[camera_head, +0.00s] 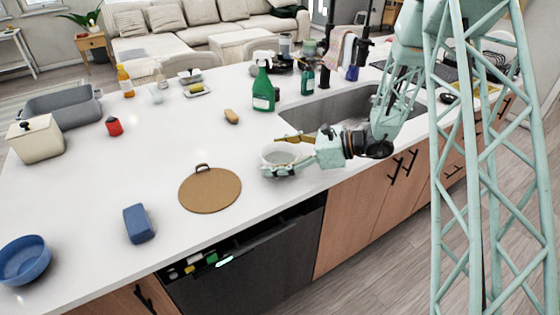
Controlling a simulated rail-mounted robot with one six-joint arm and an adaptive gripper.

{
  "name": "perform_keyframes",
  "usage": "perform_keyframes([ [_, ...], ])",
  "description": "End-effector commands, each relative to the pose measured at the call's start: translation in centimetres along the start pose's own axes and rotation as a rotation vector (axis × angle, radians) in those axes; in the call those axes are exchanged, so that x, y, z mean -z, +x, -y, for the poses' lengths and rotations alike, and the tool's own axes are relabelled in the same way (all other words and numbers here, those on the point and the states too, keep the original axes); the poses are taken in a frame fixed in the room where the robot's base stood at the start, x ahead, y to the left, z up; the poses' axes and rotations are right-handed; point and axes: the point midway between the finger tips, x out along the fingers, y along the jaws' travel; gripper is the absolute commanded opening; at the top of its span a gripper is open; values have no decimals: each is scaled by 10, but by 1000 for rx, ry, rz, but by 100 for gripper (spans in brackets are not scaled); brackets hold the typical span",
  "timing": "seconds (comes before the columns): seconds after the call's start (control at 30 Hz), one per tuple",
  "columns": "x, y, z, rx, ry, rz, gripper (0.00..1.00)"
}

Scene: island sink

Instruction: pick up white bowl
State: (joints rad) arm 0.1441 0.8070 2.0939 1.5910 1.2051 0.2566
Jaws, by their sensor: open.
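The white bowl (277,157) stands on the island counter, left of the sink and near the front edge. My gripper (288,155) reaches in from the right with its fingers open. One finger lies along the near side of the bowl and the other along its far right side. The bowl is partly hidden by the near finger. I cannot tell whether either finger touches it.
A round brown board (210,190) lies left of the bowl. The sink (340,112) is behind my gripper, with a green spray bottle (263,85) at its left.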

Motion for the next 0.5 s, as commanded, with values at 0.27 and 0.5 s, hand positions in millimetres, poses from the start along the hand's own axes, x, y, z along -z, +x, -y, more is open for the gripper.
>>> perform_keyframes([
  [0.27,1,14,0,-1,-1,0,83],
  [0.5,1,38,0,-1,-1,-1,83],
])
